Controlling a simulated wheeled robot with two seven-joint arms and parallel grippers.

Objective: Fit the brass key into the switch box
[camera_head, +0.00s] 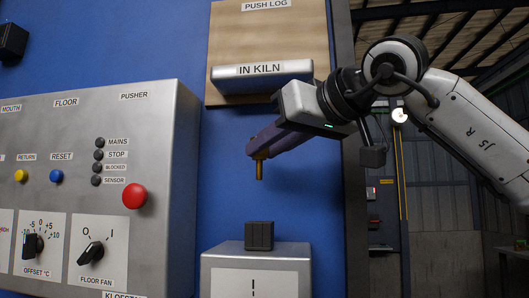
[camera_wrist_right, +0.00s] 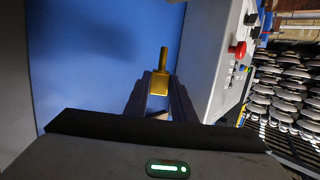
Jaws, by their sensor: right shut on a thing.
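The brass key (camera_head: 259,168) points straight down from my right gripper (camera_head: 256,150), whose purple fingers are shut on it. In the right wrist view the key (camera_wrist_right: 161,75) sits between the two fingertips (camera_wrist_right: 159,88). The key hangs in the air above the switch box (camera_head: 256,273), a grey metal box on the blue wall with a dark square block (camera_head: 259,236) on its top. A clear gap separates key and block. Whether the block has a keyhole cannot be seen. My left gripper is in neither view.
A grey control panel (camera_head: 152,235) with a red button (camera_head: 135,196), lamps and dials stands out at the left. A wooden board (camera_head: 235,43) with an "IN KILN" bin (camera_head: 262,82) is above my gripper. Insulator stacks (camera_wrist_right: 285,95) show in the wrist view.

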